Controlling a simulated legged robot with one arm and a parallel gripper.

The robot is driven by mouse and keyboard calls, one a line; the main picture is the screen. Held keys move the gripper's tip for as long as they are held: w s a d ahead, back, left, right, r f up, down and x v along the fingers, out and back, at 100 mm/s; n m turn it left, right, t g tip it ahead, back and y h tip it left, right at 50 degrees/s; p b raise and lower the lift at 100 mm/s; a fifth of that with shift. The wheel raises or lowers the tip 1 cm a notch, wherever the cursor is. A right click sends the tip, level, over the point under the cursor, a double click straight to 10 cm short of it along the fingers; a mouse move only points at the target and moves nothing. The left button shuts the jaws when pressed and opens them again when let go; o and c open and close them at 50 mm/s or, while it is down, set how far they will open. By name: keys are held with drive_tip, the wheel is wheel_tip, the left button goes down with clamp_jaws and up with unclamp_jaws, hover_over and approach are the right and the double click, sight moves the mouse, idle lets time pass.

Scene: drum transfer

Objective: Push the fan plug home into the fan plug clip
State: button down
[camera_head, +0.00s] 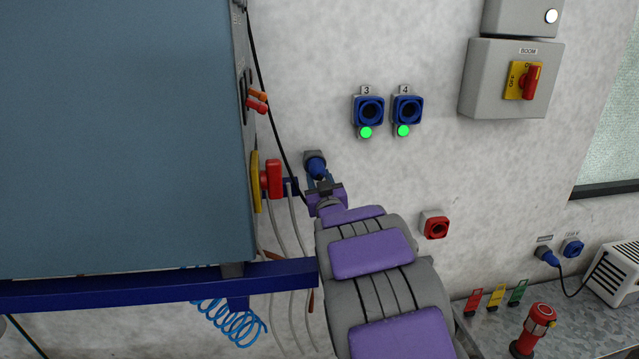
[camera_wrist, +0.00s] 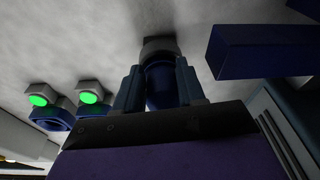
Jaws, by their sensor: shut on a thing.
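The fan plug (camera_head: 316,166) is blue and sits at the wall, tilted, with its head against a grey fitting (camera_head: 312,155) that looks like the fan plug clip. My gripper (camera_head: 322,180) is shut on the plug from below right. In the wrist view the blue plug (camera_wrist: 162,88) lies between the two fingers, and the grey clip (camera_wrist: 160,47) is directly beyond it. Plug and clip appear to touch; how deep the plug sits is hidden by the plug itself and the fingers.
A blue-grey cabinet (camera_head: 120,130) with a red handle (camera_head: 272,179) stands close left. A black cable (camera_head: 268,100) hangs beside my gripper. Sockets 3 (camera_head: 369,110) and 4 (camera_head: 407,109), both with green lights, are above right. A red socket (camera_head: 436,227) is right. Bare wall lies between.

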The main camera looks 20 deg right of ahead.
drive_tip(key=shift+w+d, duration=0.1)
drive_tip(key=shift+w, duration=0.3)
drive_tip(key=c, duration=0.6)
unclamp_jaws()
drive_tip(key=shift+s, duration=0.1)
drive_tip(key=b+v, duration=1)
drive_tip(key=v, duration=0.7)
drive_tip(key=shift+f+b, duration=0.2)
drive_tip(key=shift+b, duration=0.1)
